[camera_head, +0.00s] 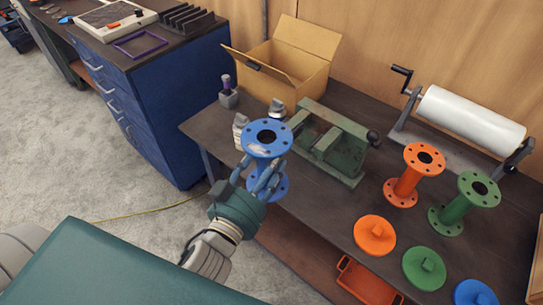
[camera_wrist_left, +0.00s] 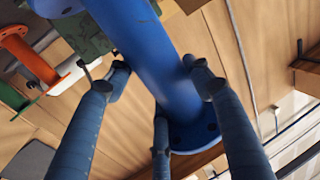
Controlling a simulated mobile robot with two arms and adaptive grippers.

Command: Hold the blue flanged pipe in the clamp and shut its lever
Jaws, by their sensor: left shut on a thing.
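The blue flanged pipe (camera_head: 267,138) is held upright or slightly tilted, with its round top flange facing the head camera. My left gripper (camera_head: 264,180) is shut around the pipe's body between the two flanges. In the left wrist view, its fingers (camera_wrist_left: 160,85) close around the blue tube (camera_wrist_left: 150,50). The green clamp (camera_head: 335,140) stands on the bench just right of the pipe, and no pipe shows in it. A black knob (camera_head: 373,138), seemingly the lever's end, is at its right side. The clamp's left part is partly hidden. My right gripper is not in view.
An orange pipe (camera_head: 407,185) and a green pipe (camera_head: 460,208) stand right of the clamp. Orange (camera_head: 374,232) and green (camera_head: 424,266) discs lie in front. A cardboard box (camera_head: 285,60) and a white roll (camera_head: 470,118) are behind. Small grey pieces (camera_head: 240,126) are beside the held pipe.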

